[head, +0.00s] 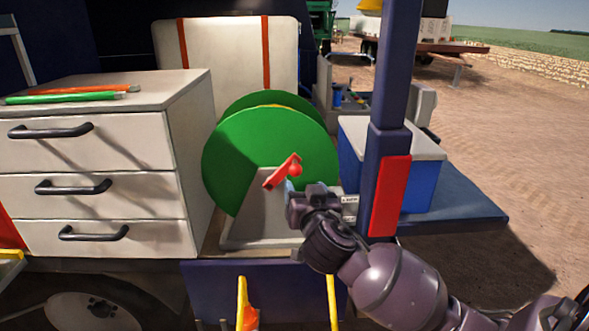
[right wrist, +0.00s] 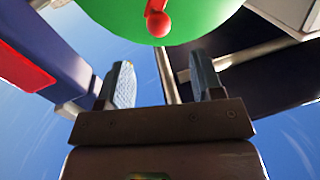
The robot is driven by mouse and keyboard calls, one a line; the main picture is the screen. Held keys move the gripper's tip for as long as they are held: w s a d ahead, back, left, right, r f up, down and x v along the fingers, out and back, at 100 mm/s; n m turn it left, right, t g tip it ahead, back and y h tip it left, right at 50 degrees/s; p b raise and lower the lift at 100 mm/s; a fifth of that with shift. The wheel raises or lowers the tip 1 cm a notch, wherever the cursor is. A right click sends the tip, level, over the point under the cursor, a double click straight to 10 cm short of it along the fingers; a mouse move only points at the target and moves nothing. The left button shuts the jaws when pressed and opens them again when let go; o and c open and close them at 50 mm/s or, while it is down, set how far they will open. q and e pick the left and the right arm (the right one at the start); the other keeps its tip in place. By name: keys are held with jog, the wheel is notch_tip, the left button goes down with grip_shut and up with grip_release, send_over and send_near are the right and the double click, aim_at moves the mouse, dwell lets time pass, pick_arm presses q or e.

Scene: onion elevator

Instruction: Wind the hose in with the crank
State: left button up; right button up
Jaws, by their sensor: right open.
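The hose reel (head: 262,150) has large green discs and stands on a pale bracket (head: 262,208) beside the drawer cabinet. Its red crank (head: 281,172) sits on the front of the disc and ends in a round red knob (head: 295,170). My right gripper (head: 290,188) is just below and in front of the knob. In the right wrist view, my right gripper (right wrist: 160,88) is open, with nothing between its fingers, and the red knob (right wrist: 158,24) is beyond the fingertips. The hose itself is mostly hidden between the discs. My left gripper is out of view.
A white drawer cabinet (head: 95,160) stands left, with green and orange sticks on top. A dark blue post (head: 393,80) with a red panel (head: 390,195) rises right of the reel, close to my right arm. A blue cooler (head: 420,185) stands behind it.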

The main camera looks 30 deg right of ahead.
aim_at(297, 174)
jog(key=p+x, duration=0.1)
jog(key=x, duration=0.9)
jog(key=shift+c, duration=0.3)
grip_shut()
